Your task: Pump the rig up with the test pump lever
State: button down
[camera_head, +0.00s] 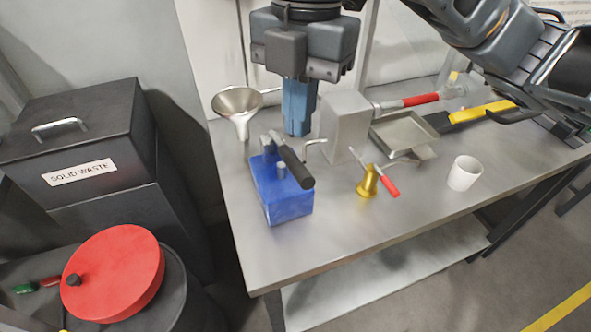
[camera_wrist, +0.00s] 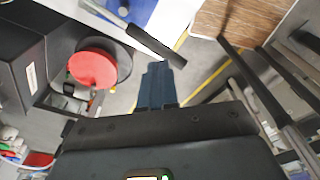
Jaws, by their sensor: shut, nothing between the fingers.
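The test pump is a blue box (camera_head: 282,190) at the left front of the metal bench. Its lever (camera_head: 292,163) has a thick black grip that slopes down to the right above the box. My gripper (camera_head: 298,130) points down, just behind the lever in the head view, with its blue fingers shut and empty. In the wrist view the shut fingertips (camera_wrist: 158,66) are close below the black lever grip (camera_wrist: 157,45), and part of the blue pump (camera_wrist: 135,10) shows at the top. I cannot tell whether fingers and lever touch.
A grey block (camera_head: 345,122) with a bent pipe stands right of my fingers. A funnel (camera_head: 238,105) is to the left. A brass piece with red handle (camera_head: 368,182), white cup (camera_head: 465,173) and metal tray (camera_head: 403,132) lie right. The bench front is clear.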

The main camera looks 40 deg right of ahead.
aim_at(297, 161)
jog(key=shift+s+a+f+b, duration=0.1)
jog(key=shift+f+b, duration=0.8)
jog(key=shift+f, duration=0.35)
jog(key=shift+a+f+b, duration=0.1)
jog(key=shift+f+b, duration=0.8)
jog(key=shift+f, duration=0.35)
notch_tip(297, 161, down, 3)
jog(key=shift+b, duration=1.15)
jog(key=shift+r, duration=0.25)
jog(key=d, duration=0.1)
jog(key=w+d+r+p, duration=0.1)
jog(key=shift+w+d, duration=0.1)
jog(key=shift+d, duration=0.25)
jog(key=shift+r, duration=0.1)
notch_tip(297, 161, up, 8)
jog(key=shift+w+d+f+p, duration=0.15)
jog(key=shift+d+f+p, duration=0.05)
jog(key=shift+d+p, duration=0.2)
